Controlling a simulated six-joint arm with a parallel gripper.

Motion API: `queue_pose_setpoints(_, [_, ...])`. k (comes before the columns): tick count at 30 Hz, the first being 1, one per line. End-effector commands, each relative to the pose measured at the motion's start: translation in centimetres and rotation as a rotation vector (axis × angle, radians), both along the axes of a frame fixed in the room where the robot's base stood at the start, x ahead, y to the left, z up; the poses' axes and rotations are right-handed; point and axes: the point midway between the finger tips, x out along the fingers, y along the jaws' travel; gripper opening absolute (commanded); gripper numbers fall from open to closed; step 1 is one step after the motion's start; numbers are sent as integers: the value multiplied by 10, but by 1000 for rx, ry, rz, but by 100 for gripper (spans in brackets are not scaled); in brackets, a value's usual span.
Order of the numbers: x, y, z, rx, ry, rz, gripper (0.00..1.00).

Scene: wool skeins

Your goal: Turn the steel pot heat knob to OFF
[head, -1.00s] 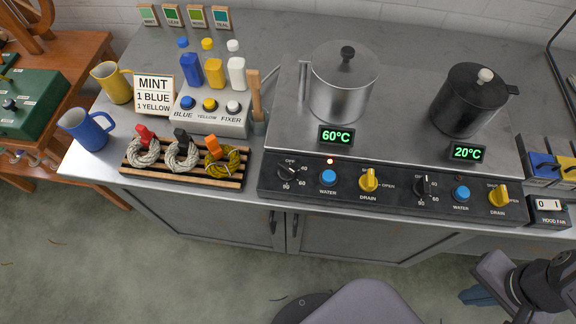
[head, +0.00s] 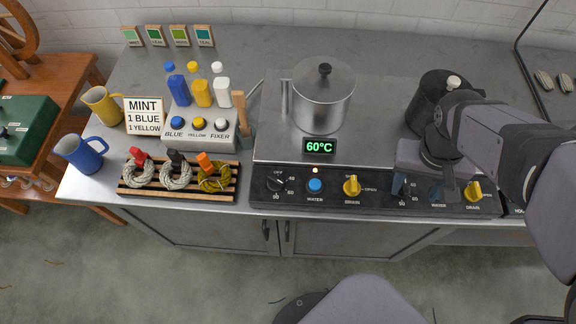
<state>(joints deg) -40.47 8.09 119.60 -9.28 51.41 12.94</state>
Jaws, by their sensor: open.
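The steel pot (head: 322,97) stands on the hob with its lid on, and its display (head: 319,146) reads 60°C. Its black heat knob (head: 277,184) is at the left end of the control panel, with OFF printed above it and numbers around it. The knob's pointer is too small to read surely. A small orange light (head: 315,170) glows on the panel. My gripper (head: 418,190) is open and empty over the right half of the panel, by the black pot's controls, well right of the steel pot's knob. It partly hides that right-hand heat knob.
A blue button (head: 315,186) and a yellow drain knob (head: 352,186) sit between the steel pot's knob and my gripper. The black pot (head: 437,100) is partly behind my arm. A rack of skeins (head: 180,192) lies left of the panel. The floor in front is clear.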

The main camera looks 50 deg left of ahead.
Motion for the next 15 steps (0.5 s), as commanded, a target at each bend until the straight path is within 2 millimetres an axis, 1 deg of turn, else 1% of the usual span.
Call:
queue_pose_setpoints(1, [-6, 29, 12, -3, -10, 56, 53])
queue_pose_setpoints(2, [-11, 45, 17, -3, -16, 76, 53])
queue_pose_setpoints(3, [-18, 67, 22, 0, -22, 94, 53])
queue_pose_setpoints(5, [-35, 100, 28, 11, -26, 93, 53])
queue_pose_setpoints(6, [-49, 122, 30, 23, -25, 75, 53])
queue_pose_setpoints(8, [-74, 151, 33, 43, -13, 22, 53])
queue_pose_setpoints(9, [-91, 168, 33, 55, -2, -21, 53])
queue_pose_setpoints(12, [-129, 198, 34, 78, 29, -131, 53])
queue_pose_setpoints(15, [-159, 217, 35, 90, 56, -218, 53])
